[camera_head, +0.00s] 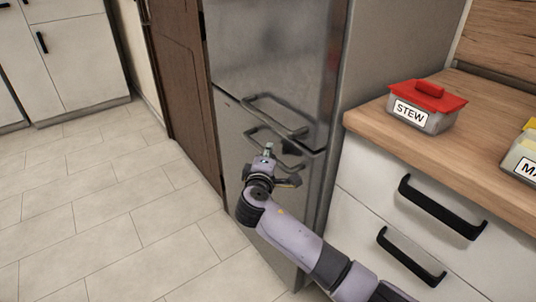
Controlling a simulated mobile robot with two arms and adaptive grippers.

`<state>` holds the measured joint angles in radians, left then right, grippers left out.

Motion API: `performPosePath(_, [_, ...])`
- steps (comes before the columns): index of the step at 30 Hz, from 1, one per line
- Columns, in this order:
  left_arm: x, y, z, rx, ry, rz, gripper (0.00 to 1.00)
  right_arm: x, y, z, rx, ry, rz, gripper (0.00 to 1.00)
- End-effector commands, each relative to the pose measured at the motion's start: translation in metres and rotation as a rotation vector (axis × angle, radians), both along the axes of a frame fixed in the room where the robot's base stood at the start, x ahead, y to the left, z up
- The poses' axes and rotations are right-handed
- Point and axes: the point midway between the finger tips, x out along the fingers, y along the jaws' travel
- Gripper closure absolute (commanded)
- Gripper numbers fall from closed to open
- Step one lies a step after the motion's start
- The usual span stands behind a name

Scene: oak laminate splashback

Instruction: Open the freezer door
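A tall stainless steel fridge-freezer stands in the middle of the head view. Its upper door (272,50) has a horizontal bar handle (275,116) near its lower edge. The lower door, the freezer door (232,140), has a similar bar handle (257,131) just below the seam. The door looks shut or nearly so; a small gap cannot be ruled out. My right gripper (272,163) is at the lower handle, overlapping it in the picture. Whether its fingers touch or close around the bar is hidden. My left gripper is out of view.
A wooden counter (460,92) over white drawers is close on the right, with black handles (440,207) sticking out. A red-lidded STEW box (428,103) stands on it. A brown door (178,80) is left of the fridge. The tiled floor (110,215) at left is clear.

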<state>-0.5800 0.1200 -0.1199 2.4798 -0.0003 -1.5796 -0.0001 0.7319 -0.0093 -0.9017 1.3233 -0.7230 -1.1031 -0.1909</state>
Motion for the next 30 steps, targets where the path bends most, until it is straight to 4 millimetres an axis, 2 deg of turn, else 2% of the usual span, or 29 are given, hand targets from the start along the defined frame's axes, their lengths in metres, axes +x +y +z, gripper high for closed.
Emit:
performPosePath(8, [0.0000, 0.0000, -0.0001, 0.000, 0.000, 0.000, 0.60, -0.0002, 0.0000, -0.0003, 0.000, 0.000, 0.000, 1.00])
performPosePath(30, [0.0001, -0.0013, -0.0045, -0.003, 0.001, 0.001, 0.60, 0.0000, 0.0016, -0.0021, 0.004, 0.002, -0.031, 1.00])
